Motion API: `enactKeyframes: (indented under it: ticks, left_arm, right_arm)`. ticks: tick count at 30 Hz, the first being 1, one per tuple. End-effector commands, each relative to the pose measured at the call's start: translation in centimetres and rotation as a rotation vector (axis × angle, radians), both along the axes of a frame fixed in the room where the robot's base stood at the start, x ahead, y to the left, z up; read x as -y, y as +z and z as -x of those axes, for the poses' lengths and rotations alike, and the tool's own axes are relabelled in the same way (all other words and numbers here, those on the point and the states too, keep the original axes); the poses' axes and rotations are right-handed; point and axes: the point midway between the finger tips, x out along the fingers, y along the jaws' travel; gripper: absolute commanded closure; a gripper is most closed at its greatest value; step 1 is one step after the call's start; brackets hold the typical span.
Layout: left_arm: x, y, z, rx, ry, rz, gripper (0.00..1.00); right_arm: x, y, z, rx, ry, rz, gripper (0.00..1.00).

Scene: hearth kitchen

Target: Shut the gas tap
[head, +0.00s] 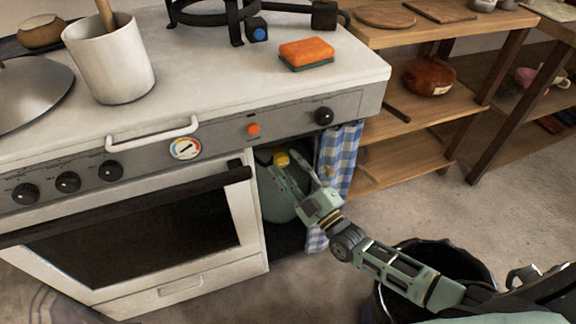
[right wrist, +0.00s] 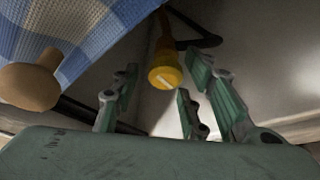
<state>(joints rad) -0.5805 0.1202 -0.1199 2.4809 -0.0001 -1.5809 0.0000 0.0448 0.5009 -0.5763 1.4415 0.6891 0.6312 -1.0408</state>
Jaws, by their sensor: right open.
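The gas tap is a yellow knob (head: 281,158) on top of a pale green gas cylinder (head: 277,203) in the open compartment right of the oven. In the right wrist view the yellow knob (right wrist: 165,77) faces me with a short pale mark on its face. My right gripper (head: 292,170) reaches into the compartment, close to the knob. In its wrist view the open, empty fingers (right wrist: 158,84) stand on both sides of the knob. I cannot tell whether any finger touches it. My left gripper is out of view.
A blue checked curtain (head: 340,158) hangs right of the compartment, near my right gripper. A round wooden knob (right wrist: 30,87) shows beside the cloth in the wrist view. The white stove (head: 205,85) stands above. A dark bin (head: 450,262) is on the floor at lower right.

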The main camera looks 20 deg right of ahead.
Motion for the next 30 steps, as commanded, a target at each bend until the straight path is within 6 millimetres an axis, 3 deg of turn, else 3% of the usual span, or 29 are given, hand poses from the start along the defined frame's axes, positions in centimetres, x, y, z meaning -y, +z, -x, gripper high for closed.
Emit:
enactKeyframes:
  ticks: [11,24,30]
  left_arm:
    - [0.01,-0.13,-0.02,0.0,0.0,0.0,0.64]
    - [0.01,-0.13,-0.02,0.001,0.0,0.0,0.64]
    - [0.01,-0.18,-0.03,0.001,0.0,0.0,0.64]
  right_arm:
    - [-0.32,0.2,-0.8,-0.002,0.001,0.0,0.6]
    - [-0.16,0.33,-0.84,0.002,-0.002,-0.001,0.97]
    - [-0.07,0.39,-0.89,0.003,-0.004,-0.014,0.98]
